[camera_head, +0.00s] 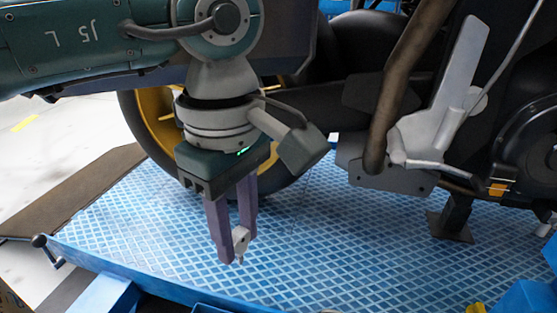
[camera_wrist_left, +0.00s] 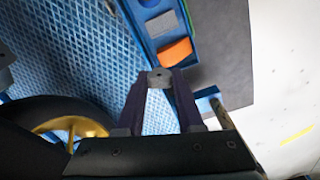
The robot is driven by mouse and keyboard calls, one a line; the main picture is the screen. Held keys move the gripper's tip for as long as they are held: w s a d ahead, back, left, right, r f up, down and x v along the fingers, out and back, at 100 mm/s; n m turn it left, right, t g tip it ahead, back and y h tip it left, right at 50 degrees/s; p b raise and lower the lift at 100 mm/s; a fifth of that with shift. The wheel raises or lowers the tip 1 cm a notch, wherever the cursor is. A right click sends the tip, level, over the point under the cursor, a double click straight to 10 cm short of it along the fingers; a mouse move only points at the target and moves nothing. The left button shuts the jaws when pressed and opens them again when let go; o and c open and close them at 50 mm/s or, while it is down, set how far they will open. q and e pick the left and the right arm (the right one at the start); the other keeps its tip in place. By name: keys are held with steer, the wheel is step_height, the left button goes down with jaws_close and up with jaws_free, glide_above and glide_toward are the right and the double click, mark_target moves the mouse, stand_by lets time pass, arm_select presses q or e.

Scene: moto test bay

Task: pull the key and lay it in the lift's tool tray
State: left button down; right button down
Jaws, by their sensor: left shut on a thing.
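My left gripper (camera_head: 231,249) hangs pointing down over the blue lift deck, its two purple fingers shut on the key (camera_head: 241,240). The key is a small grey piece with a hole, and its thin tip points down below the fingers. In the left wrist view the key (camera_wrist_left: 160,76) sits between the fingertips. The tool tray (camera_wrist_left: 143,38) shows beyond it as a narrow blue trough along the lift's edge. An orange block (camera_wrist_left: 175,52) and a grey block (camera_wrist_left: 161,23) lie in the tray. My right gripper is in neither view.
The lift deck (camera_head: 150,240) has a patterned blue surface, bare below the gripper. The motorcycle's yellow-rimmed wheel (camera_head: 155,115) stands behind my left arm. Its brown pipe (camera_head: 395,95) and grey footrest bracket (camera_head: 440,110) are to the right. A lever (camera_head: 45,247) sticks out at the deck's left corner.

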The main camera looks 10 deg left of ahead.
arm_select(q)
steer(key=f+n+b, duration=0.1)
steer(key=f+b, duration=0.6)
steer(key=f, duration=0.2)
steer(key=s+f+n+b, duration=0.1)
steer(key=f+b, duration=0.6)
steer(key=f, duration=0.3)
steer(key=d+f+n+b, duration=0.1)
steer(key=f+b, duration=0.5)
steer(key=f, duration=0.4)
steer(key=shift+s+f+n+b, duration=0.15)
steer(key=shift+s+n+b, duration=0.15)
steer(key=shift+s+b, duration=0.1)
steer(key=shift+c, duration=2.3)
jaws_free()
step_height(320, 180, up, 10)
steer(key=p, duration=0.8)
